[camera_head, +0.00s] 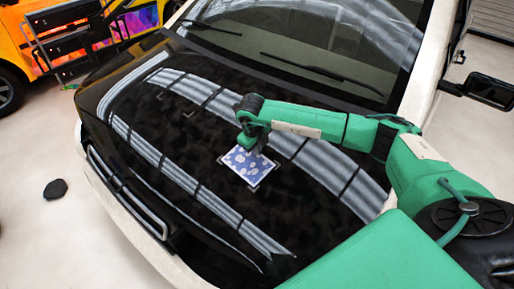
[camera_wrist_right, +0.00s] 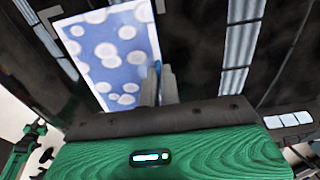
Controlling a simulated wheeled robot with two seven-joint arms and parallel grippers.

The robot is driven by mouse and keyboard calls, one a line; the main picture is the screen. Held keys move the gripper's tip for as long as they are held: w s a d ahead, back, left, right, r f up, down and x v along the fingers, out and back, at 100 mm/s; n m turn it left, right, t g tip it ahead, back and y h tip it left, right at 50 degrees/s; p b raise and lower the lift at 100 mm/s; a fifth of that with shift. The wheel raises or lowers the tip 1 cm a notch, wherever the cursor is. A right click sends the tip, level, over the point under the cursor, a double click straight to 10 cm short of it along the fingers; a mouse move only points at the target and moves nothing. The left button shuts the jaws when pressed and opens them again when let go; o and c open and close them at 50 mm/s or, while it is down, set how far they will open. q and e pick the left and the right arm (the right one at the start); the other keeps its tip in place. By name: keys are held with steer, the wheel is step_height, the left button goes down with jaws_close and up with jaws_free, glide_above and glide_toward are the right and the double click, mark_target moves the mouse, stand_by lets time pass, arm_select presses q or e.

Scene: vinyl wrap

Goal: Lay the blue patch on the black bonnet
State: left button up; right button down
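The blue patch (camera_head: 248,168) with white spots and a pale border lies over the black bonnet (camera_head: 170,150), near the bonnet's middle. Pale corner marks show around it. My right gripper (camera_head: 250,150) is at the patch's far edge, pointing down. In the right wrist view the patch (camera_wrist_right: 112,52) fills the upper left, and the right gripper's fingers (camera_wrist_right: 159,85) are close together at its edge with a bit of blue between the tips. Whether the whole patch touches the bonnet is not clear. My left gripper does not show in the head view.
More pale corner marks show on the bonnet at upper left. The windscreen (camera_head: 310,40) and wipers (camera_head: 322,73) are behind the bonnet. An orange car (camera_head: 15,50) and a black rack (camera_head: 62,45) stand at left. A dark object (camera_head: 55,189) lies on the floor.

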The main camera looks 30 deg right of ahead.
stand_by(0.4)
steer(key=c, duration=1.6)
jaws_free()
steer(key=shift+o, duration=0.2)
